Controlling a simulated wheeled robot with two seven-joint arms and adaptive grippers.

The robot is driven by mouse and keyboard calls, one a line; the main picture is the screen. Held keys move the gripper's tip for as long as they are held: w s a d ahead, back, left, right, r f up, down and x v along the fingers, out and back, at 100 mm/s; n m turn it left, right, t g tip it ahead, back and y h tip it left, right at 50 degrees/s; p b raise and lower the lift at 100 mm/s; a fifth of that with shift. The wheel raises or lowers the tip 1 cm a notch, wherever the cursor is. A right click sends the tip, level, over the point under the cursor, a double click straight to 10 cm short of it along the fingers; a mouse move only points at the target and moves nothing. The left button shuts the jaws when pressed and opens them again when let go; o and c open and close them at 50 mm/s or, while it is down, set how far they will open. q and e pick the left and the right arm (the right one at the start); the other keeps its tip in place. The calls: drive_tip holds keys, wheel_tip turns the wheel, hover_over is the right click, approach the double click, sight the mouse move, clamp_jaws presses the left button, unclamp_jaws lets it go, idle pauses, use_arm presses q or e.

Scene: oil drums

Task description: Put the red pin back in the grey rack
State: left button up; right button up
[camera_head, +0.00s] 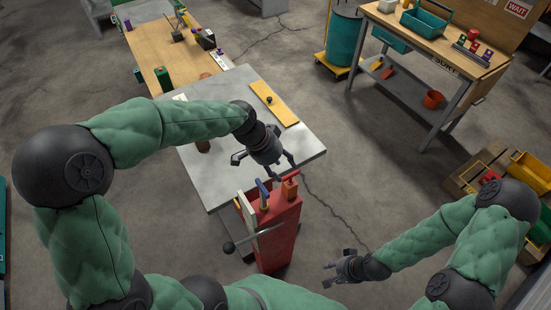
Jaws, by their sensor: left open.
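My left gripper (264,166) is open and empty, its fingers spread above the front edge of the grey table (228,178). It is just above and behind a red cabinet-like unit (281,232). My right gripper (326,273) is low at right of that unit, apart from it, with its fingers spread and nothing seen between them. A small grey rack (470,56) holding red and green pieces appears on the right workbench. A red piece (473,34) stands at its back. I cannot tell which piece is the red pin.
A wooden table (157,44) stands behind. The right workbench (434,42) bears a teal tray (423,23). A teal drum (344,40) stands left of it. Open floor lies between the tables.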

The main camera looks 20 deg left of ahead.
sight(290, 176)
use_arm(q)
drive_tip(key=b+x, duration=0.1)
drive_tip(key=x, duration=0.5)
clamp_jaws()
